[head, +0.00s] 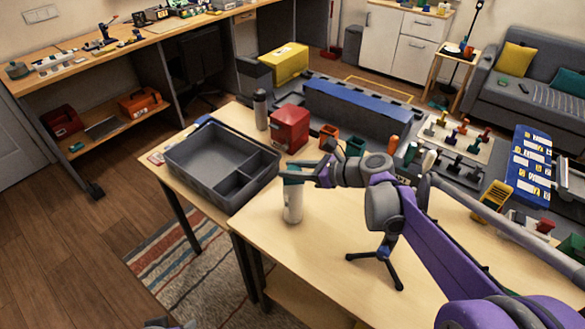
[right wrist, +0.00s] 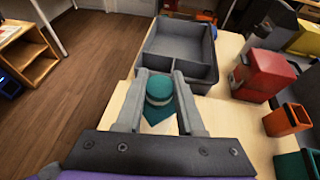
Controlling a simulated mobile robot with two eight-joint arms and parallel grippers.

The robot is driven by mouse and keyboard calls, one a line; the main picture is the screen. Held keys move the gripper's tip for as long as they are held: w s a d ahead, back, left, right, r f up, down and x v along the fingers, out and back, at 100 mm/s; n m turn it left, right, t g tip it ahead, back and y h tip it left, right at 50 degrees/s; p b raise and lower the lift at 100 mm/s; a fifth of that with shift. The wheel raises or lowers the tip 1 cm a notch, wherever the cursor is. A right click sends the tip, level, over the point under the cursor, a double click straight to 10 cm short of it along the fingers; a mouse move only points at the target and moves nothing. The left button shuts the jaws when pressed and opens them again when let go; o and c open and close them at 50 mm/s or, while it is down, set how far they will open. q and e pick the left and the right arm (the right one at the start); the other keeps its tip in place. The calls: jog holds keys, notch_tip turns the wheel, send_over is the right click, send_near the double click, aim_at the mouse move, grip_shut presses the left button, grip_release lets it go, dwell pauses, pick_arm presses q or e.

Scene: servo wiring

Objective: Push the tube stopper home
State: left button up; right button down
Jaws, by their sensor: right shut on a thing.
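A pale, whitish tube (head: 293,207) stands about upright near the left edge of the light wooden table. A teal stopper (head: 292,178) is at its top, and it also shows in the right wrist view (right wrist: 159,86) with a pale band below its upper part. My right gripper (head: 291,172) is shut on the stopper, with a finger on either side of it. I cannot tell how deep the stopper sits, because the fingers and the angle hide the joint.
A grey divided tray (head: 223,192) stands just left of the tube. Behind are a red box (head: 289,128), a grey bottle (head: 261,109), an orange cup (head: 328,136) and a green cup (head: 355,147). A small black tripod (head: 383,257) stands in front. The front table surface is mostly clear.

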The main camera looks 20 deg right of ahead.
jog(key=shift+c, duration=2.2)
grip_release()
notch_tip(320, 180, up, 10)
jog(key=shift+p, duration=0.35)
jog(key=s+d+f+n+g+h, duration=0.1)
jog(key=s+f+n+h, duration=0.4)
jog(key=s+f+n, duration=0.6)
jog(key=s+d+f+n+g+h, duration=0.2)
jog(key=s+f+n, duration=0.8)
jog(key=s+n, duration=0.5)
jog(key=s+g+h, duration=0.1)
jog(key=h, duration=0.1)
jog(key=shift+f+n+h, duration=0.35)
jog(key=shift+n+h, duration=0.05)
